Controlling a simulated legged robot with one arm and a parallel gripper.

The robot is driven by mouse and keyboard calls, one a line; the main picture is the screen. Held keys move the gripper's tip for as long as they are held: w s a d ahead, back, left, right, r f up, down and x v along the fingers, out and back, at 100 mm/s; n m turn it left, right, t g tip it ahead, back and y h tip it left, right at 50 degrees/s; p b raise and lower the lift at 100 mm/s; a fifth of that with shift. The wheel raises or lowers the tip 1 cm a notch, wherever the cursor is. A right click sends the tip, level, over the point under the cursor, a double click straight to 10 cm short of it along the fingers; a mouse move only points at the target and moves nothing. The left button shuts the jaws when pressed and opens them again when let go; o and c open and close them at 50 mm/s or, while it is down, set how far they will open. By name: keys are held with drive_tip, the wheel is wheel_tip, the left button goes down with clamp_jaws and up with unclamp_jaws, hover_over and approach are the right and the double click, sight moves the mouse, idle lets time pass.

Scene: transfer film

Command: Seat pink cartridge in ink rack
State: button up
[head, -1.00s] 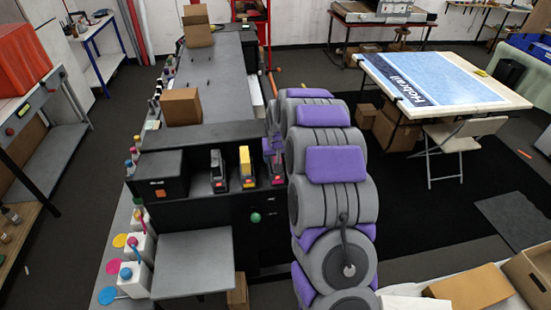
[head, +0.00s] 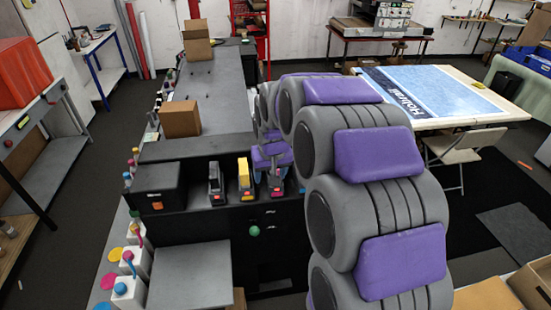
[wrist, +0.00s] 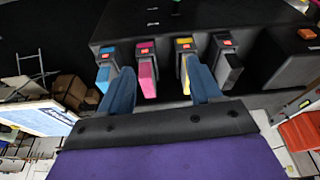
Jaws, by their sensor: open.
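The pink cartridge (wrist: 147,78) stands in the black ink rack (wrist: 265,62) in the wrist view, between a blue cartridge (wrist: 102,77) and a yellow cartridge (wrist: 185,72). A black cartridge (wrist: 233,68) is at the right of the row. My gripper (wrist: 160,66) is open, its two blue fingers spread on either side of the pink cartridge, which is nearer the left finger. The right finger overlaps the yellow one. I cannot tell contact or how deep the pink cartridge sits. In the head view my gripper (head: 270,165) hides most of it; the yellow (head: 244,174) and black (head: 215,182) ones show.
A cardboard box (head: 180,118) sits on the long grey machine top (head: 220,95). A grey shelf (head: 190,275) juts out below the rack, beside several ink bottles (head: 128,292). A work table (head: 470,115) and folding chair (head: 460,155) stand at the right.

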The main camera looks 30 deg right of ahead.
drive_tip(key=s+a+n+g, duration=0.1)
drive_tip(key=s+a, duration=0.4)
drive_tip(key=s, duration=1.2)
drive_tip(key=s+a+n+g, duration=0.1)
drive_tip(key=s+a+g, duration=0.3)
drive_tip(key=s, duration=1.4)
drive_tip(key=shift+s+a+r+y, duration=0.2)
drive_tip(key=shift+a+r+y, duration=0.1)
drive_tip(key=shift+a, duration=0.7)
wheel_tip(320, 180, down, 20)
drive_tip(key=b, duration=2)
drive_tip(key=shift+f, duration=0.2)
drive_tip(key=shift+r, duration=0.1)
